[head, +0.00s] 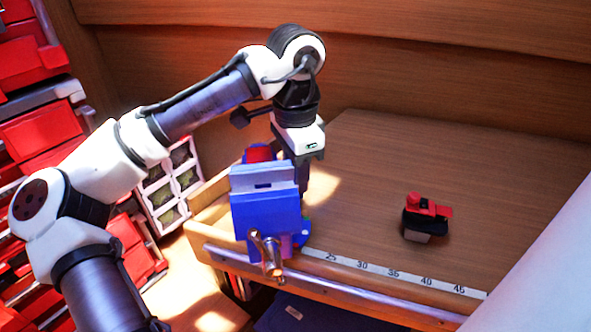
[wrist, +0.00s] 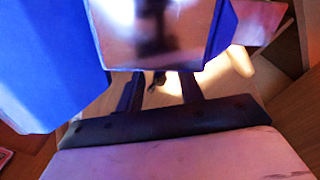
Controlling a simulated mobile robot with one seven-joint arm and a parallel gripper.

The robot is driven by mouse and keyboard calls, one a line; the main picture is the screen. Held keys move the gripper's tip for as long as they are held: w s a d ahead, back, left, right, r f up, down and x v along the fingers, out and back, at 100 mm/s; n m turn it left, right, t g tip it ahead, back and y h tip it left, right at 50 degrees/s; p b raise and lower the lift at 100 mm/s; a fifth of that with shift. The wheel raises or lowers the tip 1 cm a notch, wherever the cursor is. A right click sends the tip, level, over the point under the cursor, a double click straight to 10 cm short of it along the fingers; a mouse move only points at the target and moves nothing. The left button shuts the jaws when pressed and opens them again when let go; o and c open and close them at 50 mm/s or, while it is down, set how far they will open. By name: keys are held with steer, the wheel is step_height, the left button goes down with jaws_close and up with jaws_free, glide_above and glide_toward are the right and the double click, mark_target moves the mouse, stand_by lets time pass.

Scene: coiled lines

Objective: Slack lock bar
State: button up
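A blue vise (head: 265,212) with pale metal jaws is mounted at the front left edge of the wooden bench. Its metal lock bar (head: 257,240) crosses the screw end at the front of the vise, tilted. My gripper (head: 303,186) points down behind and right of the jaws, partly hidden by the vise. In the wrist view its two dark fingers (wrist: 161,88) stand apart, close below the blue vise body (wrist: 50,62) and a shiny metal face. A small dark shape shows beyond them; I cannot tell what it is. The bar is not clearly visible there.
A red and black tool (head: 426,218) sits on the bench to the right. A numbered ruler strip (head: 378,273) runs along the front edge. Red drawers (head: 40,135) and a white rack stand at the left. The bench's middle and back are clear.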

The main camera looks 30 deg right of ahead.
jaws_close()
steer(key=shift+r+n+p, duration=0.15)
steer(key=shift+n+p, duration=0.35)
steer(key=shift+p, duration=0.25)
steer(key=shift+n, duration=0.6)
jaws_free()
step_height(320, 180, up, 14)
steer(key=shift+f, duration=0.25)
